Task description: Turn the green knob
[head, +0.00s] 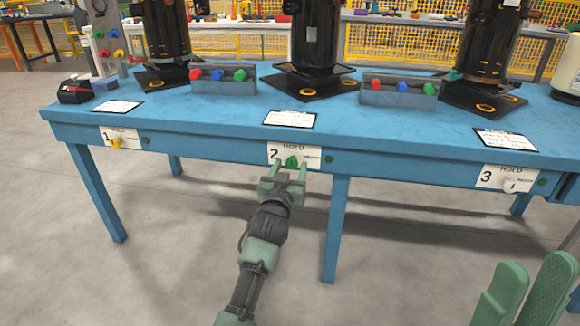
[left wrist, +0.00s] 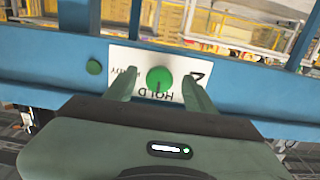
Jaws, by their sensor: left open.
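The green knob (head: 292,162) sits on a white plate marked 2 and HOLD (head: 314,155) on the front edge of the blue table. In the left wrist view the knob (left wrist: 159,80) shows as a round green face with a dark line toward the word HOLD. My left gripper (head: 289,168) is open in front of the plate. Its two fingers (left wrist: 158,82) stand on either side of the knob, with gaps visible between finger and knob. How deep the fingertips reach is hard to tell. My right gripper (head: 522,290) shows at the lower right, its two green fingers apart and empty.
A yellow knob (head: 115,143) on plate 1 and a white knob (head: 509,186) on plate 3 share the table edge (head: 215,140). A small green button (left wrist: 94,67) is beside plate 2. Black compressors (head: 302,40) and grey boxes with coloured knobs stand on top. Floor in front is clear.

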